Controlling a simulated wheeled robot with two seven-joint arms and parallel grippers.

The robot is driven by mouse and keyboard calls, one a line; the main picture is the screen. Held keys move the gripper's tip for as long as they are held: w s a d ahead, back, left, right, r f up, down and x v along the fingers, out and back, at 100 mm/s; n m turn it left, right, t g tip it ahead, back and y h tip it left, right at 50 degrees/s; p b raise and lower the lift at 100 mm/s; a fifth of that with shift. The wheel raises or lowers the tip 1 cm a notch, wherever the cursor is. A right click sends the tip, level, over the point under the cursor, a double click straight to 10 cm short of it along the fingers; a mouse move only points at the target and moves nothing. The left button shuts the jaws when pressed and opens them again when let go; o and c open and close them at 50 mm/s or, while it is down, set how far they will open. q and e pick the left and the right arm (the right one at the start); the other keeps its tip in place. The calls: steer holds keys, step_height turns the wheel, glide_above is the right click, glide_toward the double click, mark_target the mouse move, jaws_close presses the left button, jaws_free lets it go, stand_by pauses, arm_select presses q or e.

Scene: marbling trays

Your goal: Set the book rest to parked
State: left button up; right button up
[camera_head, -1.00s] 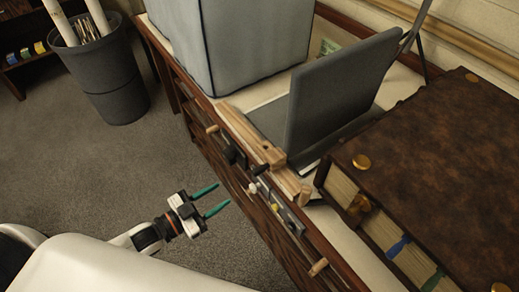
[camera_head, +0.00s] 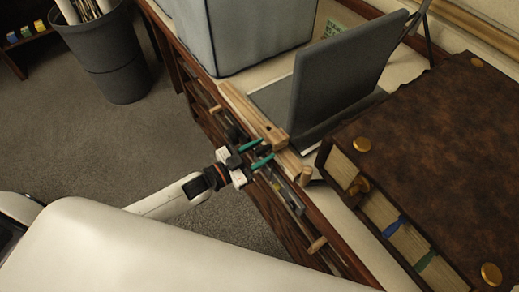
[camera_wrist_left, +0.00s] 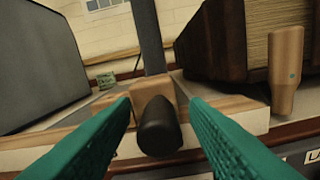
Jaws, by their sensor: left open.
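The book rest shows as an upright grey panel (camera_head: 345,75) on the bench, with a wooden rail (camera_head: 245,110) along its front left. In the left wrist view the panel (camera_wrist_left: 148,35) appears nearly edge-on behind a wooden block (camera_wrist_left: 155,92). A rounded black knob (camera_wrist_left: 158,128) projects from the block towards me. My left gripper (camera_head: 268,152) is open at the bench front, and its teal fingers lie either side of the knob in the left wrist view (camera_wrist_left: 160,120). I cannot tell whether they touch it. My right gripper is not in view.
A wooden peg (camera_wrist_left: 286,70) stands close right of the left fingers. A large brown marbled case (camera_head: 440,150) fills the bench to the right. A grey covered box (camera_head: 235,35) stands behind left. A bin (camera_head: 110,60) stands on the open floor.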

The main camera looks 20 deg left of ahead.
arm_select(q)
steer(key=shift+c, duration=0.3)
jaws_close()
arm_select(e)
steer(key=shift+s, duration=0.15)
arm_select(q)
steer(key=shift+w+a, duration=0.1)
